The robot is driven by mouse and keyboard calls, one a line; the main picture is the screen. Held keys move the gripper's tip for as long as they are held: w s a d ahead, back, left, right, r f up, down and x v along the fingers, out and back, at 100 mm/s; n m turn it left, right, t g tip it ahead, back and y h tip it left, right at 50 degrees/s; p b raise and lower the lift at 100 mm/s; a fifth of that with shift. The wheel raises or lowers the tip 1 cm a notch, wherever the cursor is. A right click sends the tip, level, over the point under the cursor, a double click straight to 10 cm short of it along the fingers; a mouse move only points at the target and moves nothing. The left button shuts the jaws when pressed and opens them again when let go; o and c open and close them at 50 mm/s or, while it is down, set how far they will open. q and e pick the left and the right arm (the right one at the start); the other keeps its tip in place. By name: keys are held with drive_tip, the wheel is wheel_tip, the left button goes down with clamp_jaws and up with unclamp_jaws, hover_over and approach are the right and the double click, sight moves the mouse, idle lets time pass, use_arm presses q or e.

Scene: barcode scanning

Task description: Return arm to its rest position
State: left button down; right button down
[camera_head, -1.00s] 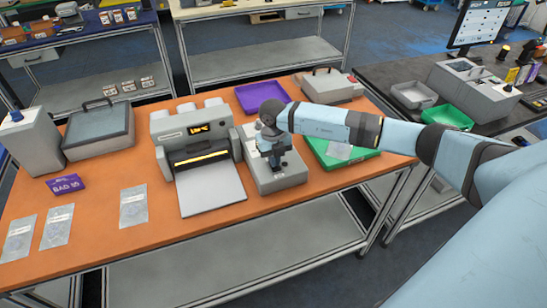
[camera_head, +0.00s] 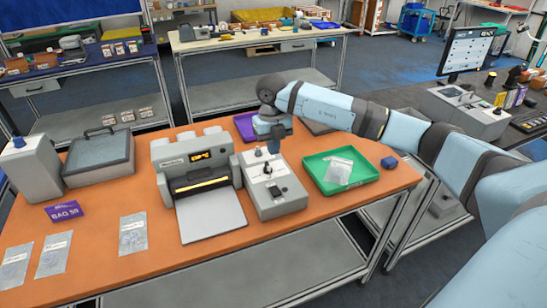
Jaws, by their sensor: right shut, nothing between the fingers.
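My right arm comes in from the right and reaches across the orange-topped table (camera_head: 120,180). Its right gripper (camera_head: 273,148) points down, shut and empty, above the back end of a small grey device (camera_head: 280,208) with knobs and a dark panel. The picture does not show clearly whether it touches the device. The arm's wrist hides part of the purple tray (camera_head: 243,127) behind it. My left gripper is not in view.
A green tray (camera_head: 318,179) holding a clear bag (camera_head: 339,172) lies right of the device, with a small blue object (camera_head: 389,163) beyond. A grey printer-like machine (camera_head: 163,153) stands to the left. Flat bags lie at the left front. A monitor (camera_head: 466,50) stands at the right.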

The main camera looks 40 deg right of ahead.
drive_tip(key=shift+d, duration=0.15)
idle(0.3)
drive_tip(key=s+a+f+m+t+y, duration=0.2)
drive_tip(key=s+a+m+t+y, duration=0.15)
drive_tip(key=a+y, duration=0.45)
drive_tip(key=s+a+f+m+t+y, duration=0.25)
drive_tip(key=s+a+y, duration=0.2)
drive_tip(key=a, duration=0.65)
drive_tip(key=s+a+f+m+t+y, duration=0.1)
drive_tip(key=s+a+m+t+y, duration=0.2)
drive_tip(key=a+y, duration=0.5)
drive_tip(key=s+d+f+m+t+h, duration=0.1)
drive_tip(key=s+d+f+m+h, duration=0.2)
drive_tip(key=s+f+m+h, duration=0.5)
drive_tip(key=s+d+f+m+t+h+p, duration=0.1)
drive_tip(key=s+d+f+m+h, duration=0.3)
drive_tip(key=s+f+m+h, duration=0.5)
wheel_tip(320, 180, down, 3)
drive_tip(key=m, duration=0.4)
drive_tip(key=shift+s+r+t, duration=0.15)
drive_tip(key=shift+s+t, duration=0.05)
drive_tip(key=shift+t, duration=0.2)
